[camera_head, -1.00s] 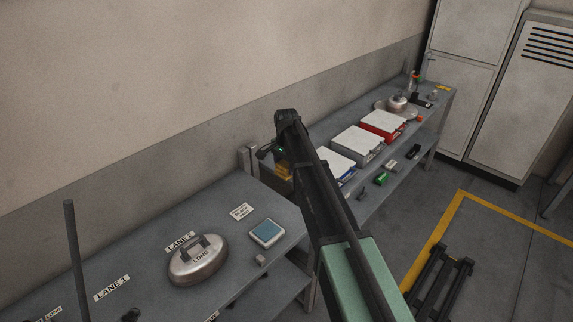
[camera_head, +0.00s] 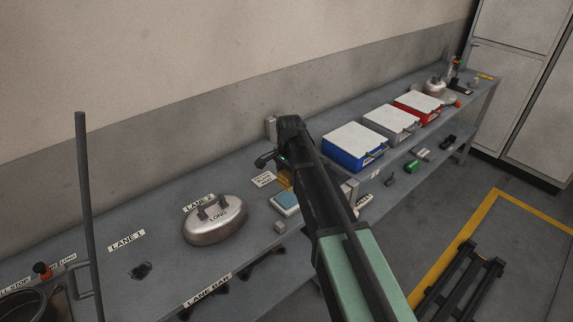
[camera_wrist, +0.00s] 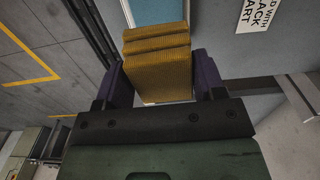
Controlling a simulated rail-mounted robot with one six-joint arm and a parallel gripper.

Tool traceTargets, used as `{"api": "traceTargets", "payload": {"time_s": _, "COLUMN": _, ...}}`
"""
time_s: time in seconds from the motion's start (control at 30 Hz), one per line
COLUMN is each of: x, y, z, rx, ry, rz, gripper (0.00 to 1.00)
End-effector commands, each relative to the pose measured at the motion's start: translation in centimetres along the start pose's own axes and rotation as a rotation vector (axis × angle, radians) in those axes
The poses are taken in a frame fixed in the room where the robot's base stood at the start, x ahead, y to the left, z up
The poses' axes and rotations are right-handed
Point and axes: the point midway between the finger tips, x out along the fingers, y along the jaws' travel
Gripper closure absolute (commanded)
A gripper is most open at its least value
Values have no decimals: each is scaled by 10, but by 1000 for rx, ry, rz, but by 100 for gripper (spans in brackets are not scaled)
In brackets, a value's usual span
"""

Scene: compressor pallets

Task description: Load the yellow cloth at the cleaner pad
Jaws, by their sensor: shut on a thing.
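A folded yellow cloth (camera_wrist: 157,72) is between the two fingers of my gripper (camera_wrist: 160,78) in the wrist view. The gripper is shut on it. In the head view my gripper is mostly hidden behind my arm, and a bit of the yellow cloth (camera_head: 285,180) shows beside it. The cleaner pad (camera_head: 286,201), a light blue square in a pale frame, lies on the bench just left of my arm. Its blue surface (camera_wrist: 158,11) also shows just beyond the cloth in the wrist view. I cannot tell whether cloth and pad touch.
A small grey block (camera_head: 280,227) is near the bench's front edge. Blue (camera_head: 354,148), grey (camera_head: 391,124) and red (camera_head: 419,106) boxes stand to the right. A dark upright post (camera_head: 87,200) rises at left.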

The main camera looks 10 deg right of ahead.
Motion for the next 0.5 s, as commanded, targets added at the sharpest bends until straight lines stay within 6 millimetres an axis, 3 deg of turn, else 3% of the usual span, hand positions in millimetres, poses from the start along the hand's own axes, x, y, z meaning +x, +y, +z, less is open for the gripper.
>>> {"api": "traceTargets", "payload": {"time_s": 0.27, "x": 3, "y": 2, "z": 1, "rx": 32, "ry": 0, "rz": 0, "gripper": 56}}
{"api": "traceTargets", "payload": {"time_s": 0.5, "x": 33, "y": 2, "z": 1, "rx": 31, "ry": 0, "rz": 0, "gripper": 56}}
